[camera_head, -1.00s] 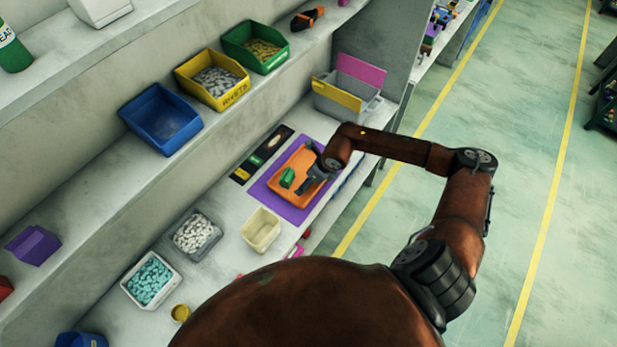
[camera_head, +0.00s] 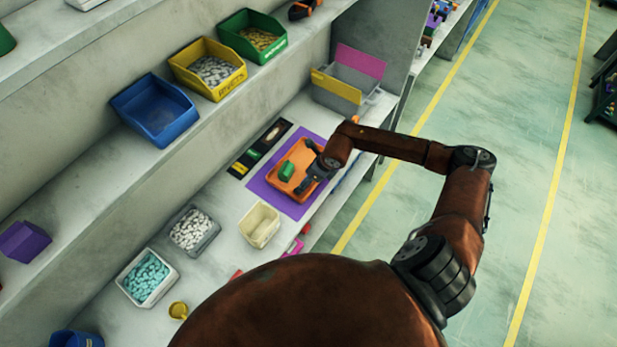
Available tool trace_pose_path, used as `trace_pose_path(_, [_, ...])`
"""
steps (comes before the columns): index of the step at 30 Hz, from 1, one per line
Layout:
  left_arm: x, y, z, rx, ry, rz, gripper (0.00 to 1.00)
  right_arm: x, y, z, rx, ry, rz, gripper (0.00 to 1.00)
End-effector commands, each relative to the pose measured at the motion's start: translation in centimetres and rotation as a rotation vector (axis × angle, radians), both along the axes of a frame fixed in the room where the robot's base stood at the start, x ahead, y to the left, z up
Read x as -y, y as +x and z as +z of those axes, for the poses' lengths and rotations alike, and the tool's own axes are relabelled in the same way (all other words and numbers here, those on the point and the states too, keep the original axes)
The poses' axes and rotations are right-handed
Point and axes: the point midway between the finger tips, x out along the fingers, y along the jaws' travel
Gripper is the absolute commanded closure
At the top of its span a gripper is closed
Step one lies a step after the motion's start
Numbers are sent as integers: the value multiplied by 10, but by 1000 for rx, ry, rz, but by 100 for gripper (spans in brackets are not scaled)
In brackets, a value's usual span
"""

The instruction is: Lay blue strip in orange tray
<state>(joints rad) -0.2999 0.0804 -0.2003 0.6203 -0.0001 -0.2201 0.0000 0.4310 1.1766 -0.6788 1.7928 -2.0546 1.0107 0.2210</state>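The orange tray (camera_head: 299,150) lies on a purple mat (camera_head: 261,193) on the lower bench. A green block (camera_head: 287,171) sits in the tray. My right gripper (camera_head: 303,187) is over the tray's right part, beside the green block. It points down toward the tray floor, and its fingers are too small and dark to tell open from shut. I cannot make out a blue strip in the tray or in the gripper; the wrist hides part of the tray. My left gripper is not in view.
A black card (camera_head: 261,148) lies left of the mat. A cream bin (camera_head: 260,226) stands in front of it, and a grey bin (camera_head: 342,102) behind. Blue (camera_head: 155,109), yellow (camera_head: 208,69) and green (camera_head: 253,37) bins stand on the shelf above.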

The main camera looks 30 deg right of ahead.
Motion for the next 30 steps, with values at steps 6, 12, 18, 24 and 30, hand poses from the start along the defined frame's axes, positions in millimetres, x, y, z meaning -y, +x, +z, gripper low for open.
trace_pose_path(6, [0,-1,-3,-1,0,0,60,0,0,-4,0,0,0,42])
trace_pose_path(12, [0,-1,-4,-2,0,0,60,0,0,-6,0,0,0,16])
trace_pose_path(18, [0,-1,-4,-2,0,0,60,0,0,-6,0,0,0,2])
trace_pose_path(24, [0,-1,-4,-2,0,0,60,0,0,-6,0,0,0,0])
trace_pose_path(30, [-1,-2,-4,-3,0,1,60,1,-1,-1,0,-1,0,0])
